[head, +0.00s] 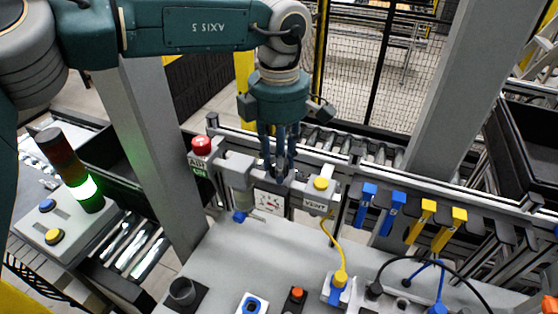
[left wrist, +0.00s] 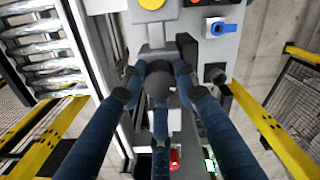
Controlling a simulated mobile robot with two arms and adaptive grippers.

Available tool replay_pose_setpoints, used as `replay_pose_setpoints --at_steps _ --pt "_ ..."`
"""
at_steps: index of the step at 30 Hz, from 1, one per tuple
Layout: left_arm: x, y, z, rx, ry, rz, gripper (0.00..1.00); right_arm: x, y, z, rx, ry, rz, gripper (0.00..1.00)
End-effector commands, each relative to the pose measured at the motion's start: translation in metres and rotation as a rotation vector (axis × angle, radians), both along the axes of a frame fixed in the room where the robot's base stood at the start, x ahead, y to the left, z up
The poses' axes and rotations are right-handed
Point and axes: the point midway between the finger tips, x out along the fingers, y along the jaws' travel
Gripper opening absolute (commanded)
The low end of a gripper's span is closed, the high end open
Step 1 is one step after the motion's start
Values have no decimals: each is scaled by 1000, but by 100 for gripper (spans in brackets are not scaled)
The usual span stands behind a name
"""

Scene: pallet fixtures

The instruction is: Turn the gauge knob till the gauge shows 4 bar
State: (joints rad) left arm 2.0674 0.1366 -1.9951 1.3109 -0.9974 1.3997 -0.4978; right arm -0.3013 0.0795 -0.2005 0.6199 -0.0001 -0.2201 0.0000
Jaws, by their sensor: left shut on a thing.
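The gauge (head: 269,203) has a white face with red marks and sits at the table's back edge in the head view. Its needle is too small to read. My left gripper (head: 279,168) points down just above the gauge. In the left wrist view its blue fingers (left wrist: 160,88) are closed around a dark round knob (left wrist: 158,76), which they partly cover. In the head view the fingers hide most of the knob. My right gripper is in neither view.
A red button (head: 202,145) above an "AIR ON" label stands left of the gauge. A yellow-buttoned "VENT" box (head: 319,190) stands close on its right. Blue and yellow clips (head: 428,214) hang farther right. The grey table (head: 270,250) is clear in front of the gauge.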

Motion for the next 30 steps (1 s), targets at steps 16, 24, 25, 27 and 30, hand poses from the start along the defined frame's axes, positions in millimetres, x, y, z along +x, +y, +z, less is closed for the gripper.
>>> replay_pose_setpoints --at_steps 16,24,25,27,30 --pt "2 0 -3 -4 -4 354 4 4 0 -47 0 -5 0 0" --pt "2 0 -2 -5 -5 609 4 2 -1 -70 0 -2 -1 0" --pt "2 0 -1 -5 -5 636 4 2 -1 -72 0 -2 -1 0" --pt "2 0 -1 -5 -5 697 4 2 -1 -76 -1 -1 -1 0" --pt "2 0 0 -5 -6 778 4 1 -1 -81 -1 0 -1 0"
